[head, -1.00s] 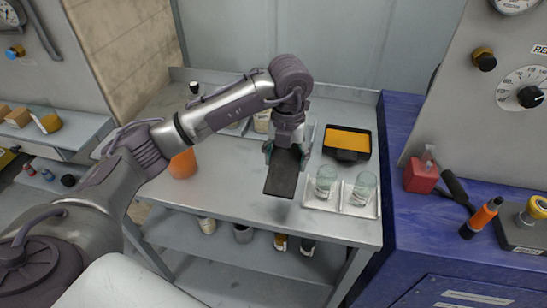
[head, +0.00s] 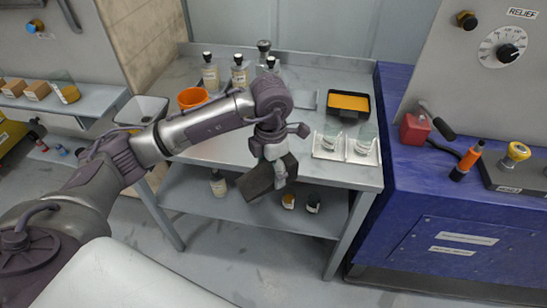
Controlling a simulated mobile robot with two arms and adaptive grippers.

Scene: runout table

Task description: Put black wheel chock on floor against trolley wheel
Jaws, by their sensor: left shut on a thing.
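The black wheel chock (head: 257,183) is a dark block held in my left gripper (head: 273,160). The gripper is shut on it, pointing down, in front of the metal table's front edge. The chock hangs tilted in front of the lower shelf and hides part of it. I cannot see a trolley wheel in this view. My right gripper is not in view.
The metal table (head: 318,88) bears bottles (head: 210,73), an orange container (head: 192,98), a black tray with yellow contents (head: 347,104) and two glasses on a small tray (head: 346,146). A blue cabinet (head: 440,215) stands right. Grey floor (head: 240,260) is open below.

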